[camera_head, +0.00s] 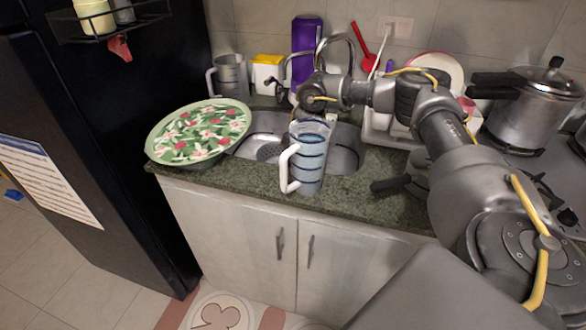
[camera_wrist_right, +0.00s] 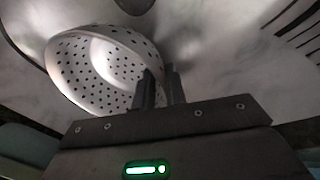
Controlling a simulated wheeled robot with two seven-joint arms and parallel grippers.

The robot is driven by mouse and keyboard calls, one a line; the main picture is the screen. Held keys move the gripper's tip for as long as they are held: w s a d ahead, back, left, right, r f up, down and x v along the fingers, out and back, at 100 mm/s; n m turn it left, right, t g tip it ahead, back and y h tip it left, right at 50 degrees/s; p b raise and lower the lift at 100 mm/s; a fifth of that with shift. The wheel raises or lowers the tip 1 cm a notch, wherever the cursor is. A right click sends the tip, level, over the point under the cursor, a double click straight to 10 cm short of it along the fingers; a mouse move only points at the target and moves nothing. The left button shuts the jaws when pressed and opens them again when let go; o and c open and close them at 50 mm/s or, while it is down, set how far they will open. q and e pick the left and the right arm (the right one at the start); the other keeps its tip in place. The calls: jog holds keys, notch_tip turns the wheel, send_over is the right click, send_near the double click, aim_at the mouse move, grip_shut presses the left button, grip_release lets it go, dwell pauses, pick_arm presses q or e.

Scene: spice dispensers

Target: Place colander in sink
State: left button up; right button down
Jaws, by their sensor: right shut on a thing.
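The metal colander (camera_wrist_right: 95,68), a round bowl full of small holes, is in the right wrist view, tilted, with a metal basin surface behind it. My right gripper (camera_wrist_right: 160,82) is shut on its rim at the lower right. In the head view a small perforated part of the colander (camera_head: 268,152) shows in the left basin of the sink (camera_head: 262,130). Whether it rests on the basin floor is not clear. My right arm reaches over the sink from the right; its fingertips are hidden there. My left gripper is not in view.
A clear blue-striped pitcher (camera_head: 311,160) with a white handle stands at the sink's front edge. A large floral bowl (camera_head: 200,132) is left of the sink. A dish rack (camera_head: 378,125) and pressure cooker (camera_head: 530,108) stand right. The faucet (camera_head: 340,40) rises behind.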

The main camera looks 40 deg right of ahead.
jog(key=shift+f, duration=0.45)
jog(key=shift+f, duration=0.55)
jog(key=c, duration=1.4)
grip_release()
jog(key=shift+c, duration=0.2)
jog(key=v, duration=1.3)
jog(key=shift+r, duration=0.1)
